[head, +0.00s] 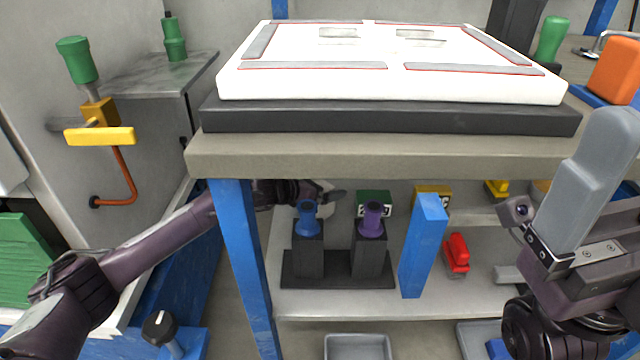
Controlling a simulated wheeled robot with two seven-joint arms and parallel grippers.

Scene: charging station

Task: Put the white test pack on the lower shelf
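A large flat white pack (390,82) with grey strips and thin red lines lies on a dark slab (390,118) on the table top. It is the only large white pack I see. The lower shelf (340,303) is under the table, behind the blue leg. My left gripper (328,194) reaches in under the table top, above and close to a blue-topped post (307,222). It is small and dark there, and its finger gap is unclear. My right arm is at the right edge, with a grey block-like part at its end; its fingertips cannot be made out.
A purple-topped post (372,222) stands beside the blue one on a dark base. A blue upright block (423,245) and a red object (457,252) are to their right. Grey trays (358,346) are below. Blue table leg (242,265) stands beside my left forearm.

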